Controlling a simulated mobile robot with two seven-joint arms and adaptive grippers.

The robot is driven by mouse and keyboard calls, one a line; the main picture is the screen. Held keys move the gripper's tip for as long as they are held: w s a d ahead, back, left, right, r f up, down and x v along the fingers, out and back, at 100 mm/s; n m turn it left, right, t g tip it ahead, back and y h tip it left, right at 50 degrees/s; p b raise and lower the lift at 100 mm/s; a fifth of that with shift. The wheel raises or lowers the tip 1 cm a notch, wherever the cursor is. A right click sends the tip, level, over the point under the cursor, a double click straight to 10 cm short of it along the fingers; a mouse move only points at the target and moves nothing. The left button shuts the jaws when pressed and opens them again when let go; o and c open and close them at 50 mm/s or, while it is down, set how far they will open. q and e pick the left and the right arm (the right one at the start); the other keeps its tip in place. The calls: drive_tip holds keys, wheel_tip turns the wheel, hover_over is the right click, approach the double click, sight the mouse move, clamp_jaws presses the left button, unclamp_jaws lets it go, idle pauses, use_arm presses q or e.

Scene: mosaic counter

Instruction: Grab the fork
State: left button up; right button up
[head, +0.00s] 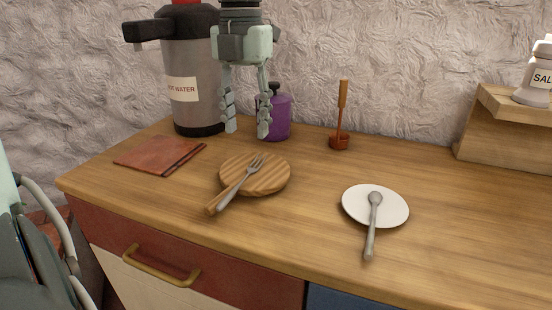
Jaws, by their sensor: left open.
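My left gripper (246,128) hangs pointing down, open and empty, above and behind the plate in the picture. Its fingers are apart from the fork. My right gripper is not in view.
A white plate (354,204) with a spoon (373,222) lies to the right. A wooden-handled tool (342,98) stands behind. Counter between the plates is clear.

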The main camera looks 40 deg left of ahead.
sight(253, 167)
use_arm(q)
drive_tip(key=shift+w, duration=0.2)
drive_tip(key=shift+f, duration=0.35)
drive_tip(key=f, duration=0.4)
drive_tip(key=f+p, duration=0.1)
drive_tip(key=f, duration=0.2)
drive_tip(key=shift+w+d, duration=0.1)
drive_tip(key=shift+d, duration=0.15)
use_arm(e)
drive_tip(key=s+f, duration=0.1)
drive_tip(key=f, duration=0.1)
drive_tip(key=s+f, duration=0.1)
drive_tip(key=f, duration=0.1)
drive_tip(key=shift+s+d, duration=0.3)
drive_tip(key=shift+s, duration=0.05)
use_arm(q)
drive_tip(key=shift+c, duration=0.2)
clamp_jaws()
